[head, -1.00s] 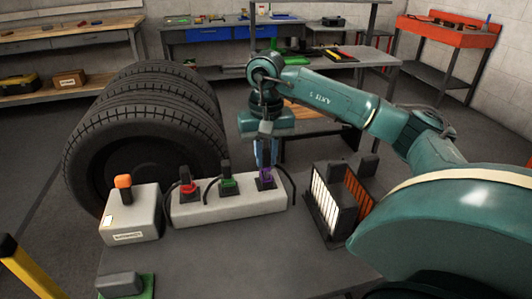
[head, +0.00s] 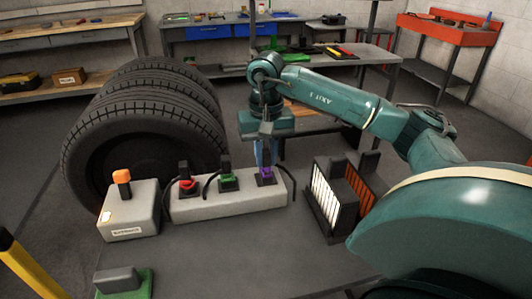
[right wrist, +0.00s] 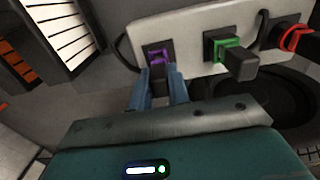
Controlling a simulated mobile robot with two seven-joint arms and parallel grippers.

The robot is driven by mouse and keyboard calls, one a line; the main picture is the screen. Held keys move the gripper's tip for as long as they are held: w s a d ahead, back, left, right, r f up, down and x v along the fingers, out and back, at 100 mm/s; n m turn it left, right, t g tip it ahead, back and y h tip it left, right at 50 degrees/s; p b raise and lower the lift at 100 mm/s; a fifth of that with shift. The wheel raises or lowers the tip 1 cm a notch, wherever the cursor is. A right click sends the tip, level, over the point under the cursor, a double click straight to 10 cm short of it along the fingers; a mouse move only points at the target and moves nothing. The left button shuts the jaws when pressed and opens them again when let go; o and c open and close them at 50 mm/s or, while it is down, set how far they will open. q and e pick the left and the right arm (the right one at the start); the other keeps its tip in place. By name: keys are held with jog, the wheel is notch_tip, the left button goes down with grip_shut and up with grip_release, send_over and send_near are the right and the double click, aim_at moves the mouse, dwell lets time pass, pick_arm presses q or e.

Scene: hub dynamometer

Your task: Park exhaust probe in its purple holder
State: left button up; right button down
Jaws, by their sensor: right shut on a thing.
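The purple holder (head: 266,177) is at the right end of a pale block (head: 230,206). It also shows in the right wrist view (right wrist: 158,52). My right gripper (head: 266,163) points down at this holder from above, its blue fingers close over it. In the right wrist view the fingers are shut on a dark piece at the purple holder, which I take as the exhaust probe (right wrist: 157,71). Most of the probe is hidden between the fingers, so I cannot tell how deep it sits. My left gripper is not in view.
A green holder (head: 228,184) and a red holder (head: 188,185), each with a black plug, share the block. A box with an orange knob (head: 122,176) stands left. A slatted white-and-orange unit (head: 327,200) stands right. Large tires (head: 140,130) are behind.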

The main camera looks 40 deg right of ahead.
jog(key=c, duration=1.3)
grip_release()
jog(key=shift+o, duration=0.2)
notch_tip(320, 180, up, 13)
jog(key=p, duration=0.3)
jog(key=shift+p, duration=0.3)
jog(key=shift+r, duration=0.1)
jog(key=shift+s, duration=0.1)
